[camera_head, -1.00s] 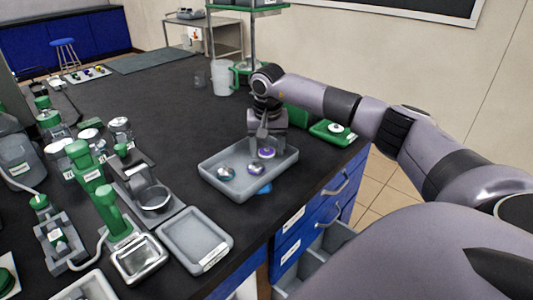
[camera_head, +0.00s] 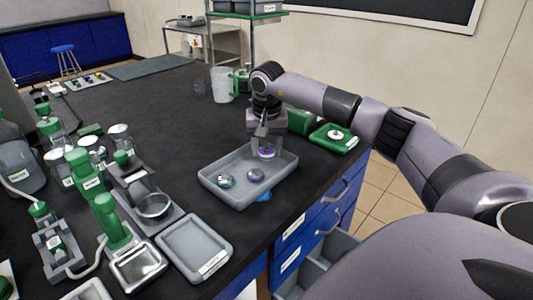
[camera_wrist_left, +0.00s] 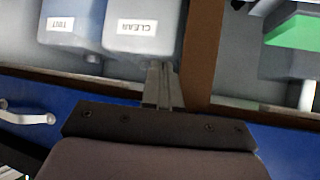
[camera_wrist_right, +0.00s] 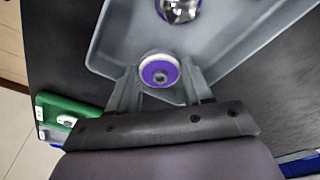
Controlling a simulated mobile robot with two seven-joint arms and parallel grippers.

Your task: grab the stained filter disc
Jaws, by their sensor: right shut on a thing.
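The stained filter disc (camera_head: 266,152) is purple with a pale rim. It is at the far right end of a grey tray (camera_head: 228,203). My right gripper (camera_head: 267,149) points down over that end and is shut on the disc. In the right wrist view the disc (camera_wrist_right: 159,72) sits between the two fingertips (camera_wrist_right: 160,82). I cannot tell whether the disc still touches the tray floor. My left gripper (camera_wrist_left: 164,85) shows only in the left wrist view, with its fingers together and empty, above containers, one labelled CLEAN (camera_wrist_left: 135,35).
The tray also holds a shiny round piece (camera_head: 225,180) and a dull round one (camera_head: 255,175). A green holder with a white disc (camera_head: 334,136) lies to the right. An empty grey tray (camera_head: 194,246) and green-handled equipment (camera_head: 110,215) stand left. An open drawer (camera_head: 325,255) is below.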

